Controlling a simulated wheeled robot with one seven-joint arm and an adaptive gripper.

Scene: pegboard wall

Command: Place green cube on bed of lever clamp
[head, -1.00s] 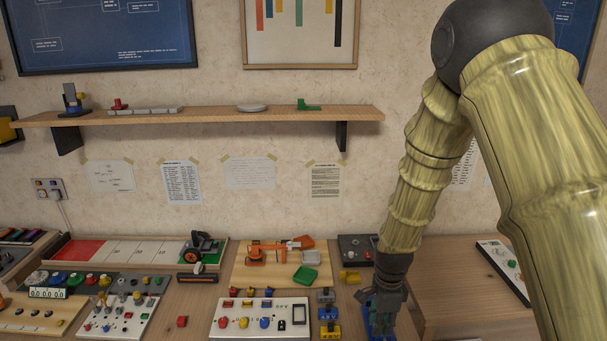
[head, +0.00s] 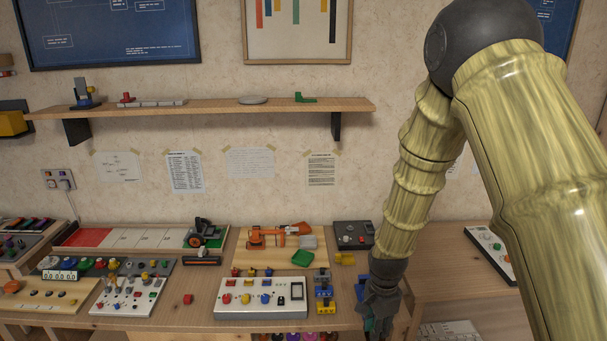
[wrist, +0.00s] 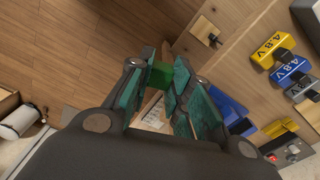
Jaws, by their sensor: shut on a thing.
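My gripper (wrist: 160,85) is shut on a small green cube (wrist: 160,74), held between the teal fingertips in the wrist view. The wooden floor lies beyond the fingertips, and the bench edge is beside them. In the head view my gripper (head: 378,318) hangs at the bench's front edge, right of the blue and yellow blocks; the cube cannot be made out there. I cannot tell for sure which fixture is the lever clamp. An orange lever-like mechanism (head: 265,237) stands on a wooden board at the back, and a blue fixture (wrist: 228,108) lies beside my fingers.
Blue and yellow battery blocks (head: 325,292) stand left of my gripper. A white control panel (head: 262,298) and a dark box (head: 353,235) are on the bench. A shelf (head: 220,110) runs along the wall. The bench to the right (head: 440,265) is mostly bare.

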